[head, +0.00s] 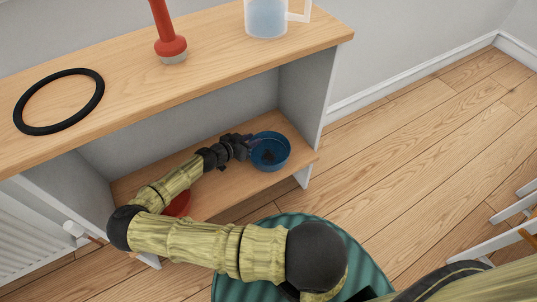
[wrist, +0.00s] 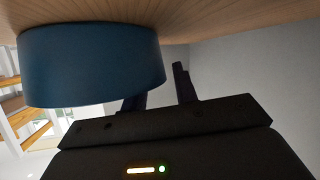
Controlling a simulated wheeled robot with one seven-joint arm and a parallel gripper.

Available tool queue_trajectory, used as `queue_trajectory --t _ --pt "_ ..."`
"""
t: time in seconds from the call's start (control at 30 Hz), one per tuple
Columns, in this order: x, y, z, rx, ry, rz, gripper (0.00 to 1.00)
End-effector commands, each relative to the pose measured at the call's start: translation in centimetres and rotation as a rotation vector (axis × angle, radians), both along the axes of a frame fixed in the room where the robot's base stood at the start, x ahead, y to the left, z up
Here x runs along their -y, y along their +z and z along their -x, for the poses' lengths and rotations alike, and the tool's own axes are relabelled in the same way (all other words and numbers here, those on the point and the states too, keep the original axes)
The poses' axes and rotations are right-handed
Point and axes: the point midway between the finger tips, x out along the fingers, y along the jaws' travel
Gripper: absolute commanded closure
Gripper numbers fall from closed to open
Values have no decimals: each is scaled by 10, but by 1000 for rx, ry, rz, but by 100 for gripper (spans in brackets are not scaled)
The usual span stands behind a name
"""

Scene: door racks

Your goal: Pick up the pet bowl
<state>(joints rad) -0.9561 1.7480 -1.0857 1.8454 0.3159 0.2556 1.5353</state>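The blue bowl, which I take as the pet bowl (head: 283,157), stands upright on the lower shelf near its right end. A dark patch shows inside it. My gripper (head: 250,147) is at the bowl's left side. In the upside-down wrist view the bowl (wrist: 85,65) fills the upper left. My gripper (wrist: 160,88) is open there, its fingers apart. One finger is partly hidden behind the bowl's wall, apparently inside the rim. The other finger is outside, with a gap to the wall. I cannot tell whether either finger touches the bowl.
The lower shelf (head: 235,188) lies under the top board (head: 215,70), with a side panel (head: 305,95) right of the bowl. A red item (head: 179,204) sits on the shelf, partly behind my arm. A black ring (head: 97,95), red plunger-like object (head: 170,46) and pitcher (head: 266,18) are on top.

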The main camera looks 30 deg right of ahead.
Motion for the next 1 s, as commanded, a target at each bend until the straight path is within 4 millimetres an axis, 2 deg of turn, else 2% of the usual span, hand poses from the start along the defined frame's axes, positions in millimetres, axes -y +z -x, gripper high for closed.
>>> queue_trajectory --t 0.27,0.4,0.43,1.0 --pt "0 0 0 0 0 0 71" --pt "0 0 0 0 0 0 97" --pt "0 0 0 0 0 0 100" --pt "-1 2 0 0 -1 -2 100"
